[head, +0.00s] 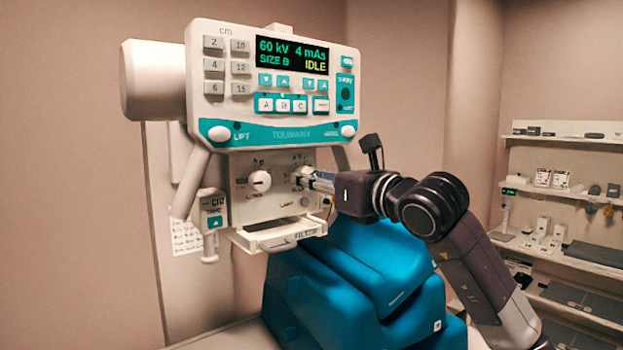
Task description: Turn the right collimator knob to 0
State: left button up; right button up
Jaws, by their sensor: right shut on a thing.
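The X-ray head's control panel (267,85) reads 60 kV, 4 mAs, size B, IDLE. Below it is the collimator face (272,205) with two knob positions. The left collimator knob (260,181) is white and in plain view. My right gripper (308,180) reaches in from the right and is shut on the right collimator knob, at the right side of the face. The fingers hide most of that knob, and its pointer and setting cannot be read. My left gripper is not in view.
A filter tray (277,234) sticks out below the collimator. A blue padded support (350,285) stands under the head and my right arm. Shelves (565,210) with small items line the right wall.

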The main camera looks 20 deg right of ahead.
jog(key=shift+c, duration=0.9)
jog(key=shift+n+b, duration=2.65)
jog(key=shift+n, duration=12.25)
